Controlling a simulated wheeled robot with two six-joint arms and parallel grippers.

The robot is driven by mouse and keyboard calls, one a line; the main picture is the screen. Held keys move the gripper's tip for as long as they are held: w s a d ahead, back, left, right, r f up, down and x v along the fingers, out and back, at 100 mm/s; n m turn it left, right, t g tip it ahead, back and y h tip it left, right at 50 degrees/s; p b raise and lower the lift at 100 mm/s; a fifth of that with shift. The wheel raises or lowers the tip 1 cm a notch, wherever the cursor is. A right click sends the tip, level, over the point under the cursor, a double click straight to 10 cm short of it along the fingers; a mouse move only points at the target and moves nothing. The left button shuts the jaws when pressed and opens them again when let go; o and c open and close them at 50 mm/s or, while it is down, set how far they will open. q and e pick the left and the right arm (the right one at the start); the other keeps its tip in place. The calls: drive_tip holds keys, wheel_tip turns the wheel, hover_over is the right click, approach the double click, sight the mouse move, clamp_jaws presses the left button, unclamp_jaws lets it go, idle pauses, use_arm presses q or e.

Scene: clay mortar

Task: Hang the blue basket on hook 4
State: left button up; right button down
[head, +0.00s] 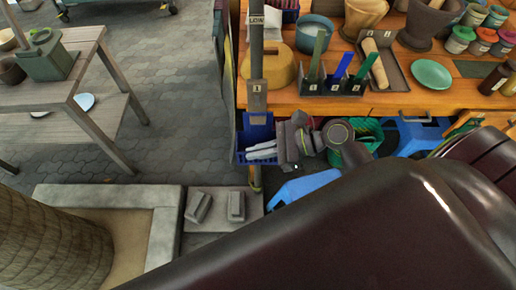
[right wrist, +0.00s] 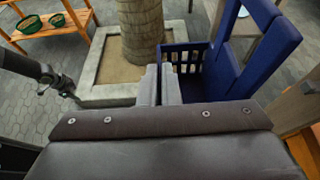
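The blue basket (head: 258,131) shows beside the grey post, below a plate marked 1 (head: 257,86). In the right wrist view the basket (right wrist: 187,58) has slatted sides and a tall back plate with a hole. My right gripper (head: 262,150) reaches in from the right at the basket. In the right wrist view its grey fingers (right wrist: 159,85) are close together at the basket's left side wall, which appears to be between them. Hook 4 cannot be made out. A dark arm part at the left of the right wrist view seems to be my left arm; its finger opening is unclear.
A wooden bench (head: 400,100) with pots, jars and a numbered rack stands to the right of the post. Below it are green and blue containers. A round pillar (head: 45,240) stands in a sand-filled stone border.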

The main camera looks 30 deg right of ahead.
drive_tip(key=shift+r, duration=0.1)
idle(0.3)
drive_tip(key=s+a+p, duration=0.4)
drive_tip(key=s, duration=0.5)
drive_tip(key=shift+a, duration=0.2)
idle(0.8)
drive_tip(key=shift+d, duration=0.1)
idle(0.4)
